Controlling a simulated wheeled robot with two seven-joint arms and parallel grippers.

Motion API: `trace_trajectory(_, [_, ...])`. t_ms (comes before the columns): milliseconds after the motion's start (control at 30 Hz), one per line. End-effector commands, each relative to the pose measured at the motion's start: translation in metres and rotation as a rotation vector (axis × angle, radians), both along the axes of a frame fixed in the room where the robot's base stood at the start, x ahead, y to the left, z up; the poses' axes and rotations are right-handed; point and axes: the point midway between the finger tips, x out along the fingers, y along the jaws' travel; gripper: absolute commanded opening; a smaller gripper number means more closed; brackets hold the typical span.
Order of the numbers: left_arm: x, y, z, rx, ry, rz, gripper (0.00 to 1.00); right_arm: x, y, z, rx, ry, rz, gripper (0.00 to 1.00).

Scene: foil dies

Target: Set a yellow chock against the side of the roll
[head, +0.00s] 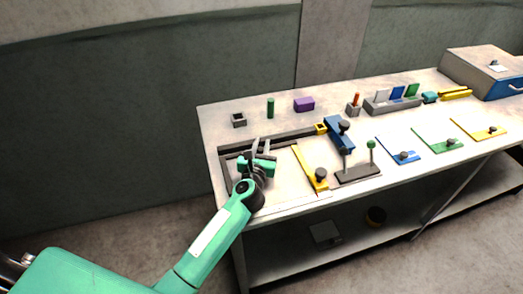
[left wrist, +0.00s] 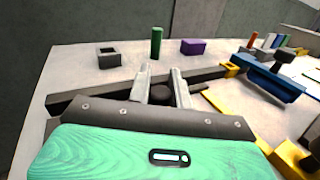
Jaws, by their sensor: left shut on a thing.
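My left gripper (head: 262,147) is above the left front of the table, over a dark frame. In the left wrist view its two fingers (left wrist: 163,80) stand a little apart, with a dark round knob (left wrist: 160,93) between them; what lies under the knob is hidden. Yellow bar-like pieces (head: 455,93) lie at the back right, beside a small teal piece (head: 430,97). I cannot tell for sure which thing is the chock or the roll. My right gripper is not in view.
The dark frame (head: 293,135) has a yellow block (head: 321,129) and a blue clamp (head: 340,134) at its right. Knobbed plates in yellow (head: 308,167), blue (head: 400,153) and green (head: 437,140) lie along the front. A grey socket (head: 239,120), green cylinder (head: 270,107) and purple block (head: 304,104) stand behind.

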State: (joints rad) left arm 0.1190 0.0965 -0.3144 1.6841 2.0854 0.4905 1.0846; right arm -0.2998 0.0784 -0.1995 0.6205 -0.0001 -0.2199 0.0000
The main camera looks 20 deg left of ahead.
Motion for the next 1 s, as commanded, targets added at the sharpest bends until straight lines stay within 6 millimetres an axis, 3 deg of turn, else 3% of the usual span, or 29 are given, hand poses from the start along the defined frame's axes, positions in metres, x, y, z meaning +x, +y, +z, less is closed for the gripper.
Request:
trace_trajectory(100, [0.0,-0.0004,-0.0121,0.0,0.0,-0.001,0.0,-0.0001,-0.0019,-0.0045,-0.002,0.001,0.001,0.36])
trace_trajectory(467, [0.0001,-0.0006,-0.0152,0.0,-0.001,-0.001,0.0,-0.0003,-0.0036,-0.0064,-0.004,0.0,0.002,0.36])
trace_trajectory(500, [0.0001,-0.0007,-0.0148,0.0,-0.001,-0.001,0.25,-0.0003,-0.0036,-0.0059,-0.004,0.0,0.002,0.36])
trace_trajectory(600, [0.0001,-0.0006,-0.0144,0.0,-0.001,-0.001,0.42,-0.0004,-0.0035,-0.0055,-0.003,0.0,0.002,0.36])
trace_trajectory(1000, [-0.0038,-0.0009,-0.0126,0.0,0.0,-0.001,0.42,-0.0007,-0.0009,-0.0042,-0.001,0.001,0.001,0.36])
